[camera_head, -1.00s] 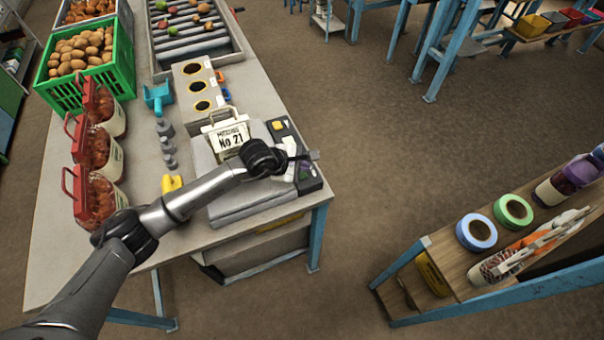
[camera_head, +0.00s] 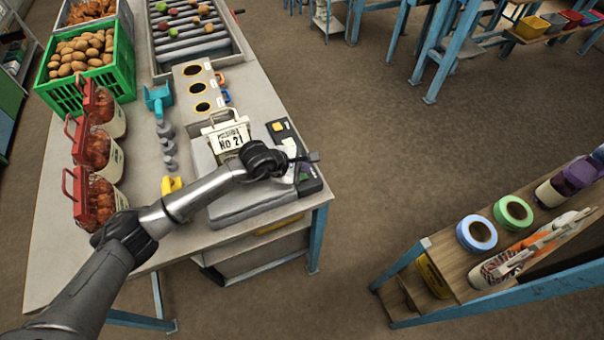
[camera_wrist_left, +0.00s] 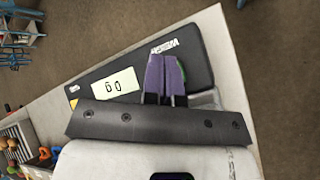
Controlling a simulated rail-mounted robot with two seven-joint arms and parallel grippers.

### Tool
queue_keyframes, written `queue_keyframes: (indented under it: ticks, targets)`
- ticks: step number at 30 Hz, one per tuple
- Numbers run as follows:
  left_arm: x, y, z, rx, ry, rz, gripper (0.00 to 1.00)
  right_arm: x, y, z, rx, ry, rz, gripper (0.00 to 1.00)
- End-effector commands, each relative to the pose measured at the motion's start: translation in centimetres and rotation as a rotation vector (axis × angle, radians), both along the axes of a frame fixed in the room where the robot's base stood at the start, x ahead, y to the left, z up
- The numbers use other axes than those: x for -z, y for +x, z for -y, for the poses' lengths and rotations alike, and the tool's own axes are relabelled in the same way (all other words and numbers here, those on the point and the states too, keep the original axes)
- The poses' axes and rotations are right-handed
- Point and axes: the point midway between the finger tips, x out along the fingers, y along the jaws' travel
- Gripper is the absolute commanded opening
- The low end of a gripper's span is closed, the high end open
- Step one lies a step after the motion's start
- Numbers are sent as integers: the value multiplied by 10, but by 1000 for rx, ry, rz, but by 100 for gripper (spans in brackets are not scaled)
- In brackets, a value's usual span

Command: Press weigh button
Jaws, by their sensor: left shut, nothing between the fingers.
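The scale's dark control panel (camera_head: 283,132) lies along the right edge of the table, beside the scale's grey platform (camera_head: 240,205). In the left wrist view the panel (camera_wrist_left: 205,68) has a lit display (camera_wrist_left: 116,86) reading 0 g and white lettering near the fingers. My left gripper (camera_head: 306,158) is over the panel. Its purple-tinted fingers (camera_wrist_left: 166,74) are shut with nothing between them. A bit of green shows beside the fingertips; the fingers cover most of that spot, and I cannot tell whether they touch the panel. My right gripper is out of view.
A cream block marked No 21 (camera_head: 228,138) stands at the scale's far side. Grey weights (camera_head: 168,147), a yellow object (camera_head: 171,185), red-handled jars (camera_head: 97,195) and a green potato crate (camera_head: 84,62) are to the left. A shelf with tape rolls (camera_head: 477,234) stands at right.

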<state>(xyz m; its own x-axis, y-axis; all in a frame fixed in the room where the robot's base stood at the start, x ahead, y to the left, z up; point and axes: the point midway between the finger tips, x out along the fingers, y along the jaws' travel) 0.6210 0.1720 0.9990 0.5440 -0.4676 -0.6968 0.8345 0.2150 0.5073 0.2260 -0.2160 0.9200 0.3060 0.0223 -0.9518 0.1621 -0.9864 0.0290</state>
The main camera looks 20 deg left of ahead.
Motion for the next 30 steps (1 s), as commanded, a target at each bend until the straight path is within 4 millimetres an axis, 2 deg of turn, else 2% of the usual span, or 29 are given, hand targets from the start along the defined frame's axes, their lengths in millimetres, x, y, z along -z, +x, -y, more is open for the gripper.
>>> queue_keyframes:
  ticks: [23, 30]
  targets:
    - [0, 0, 0, 0, 0, 0, 0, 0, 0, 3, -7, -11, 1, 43]
    - [6, 0, 0, 0, 0, 0, 0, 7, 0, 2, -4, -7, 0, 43]
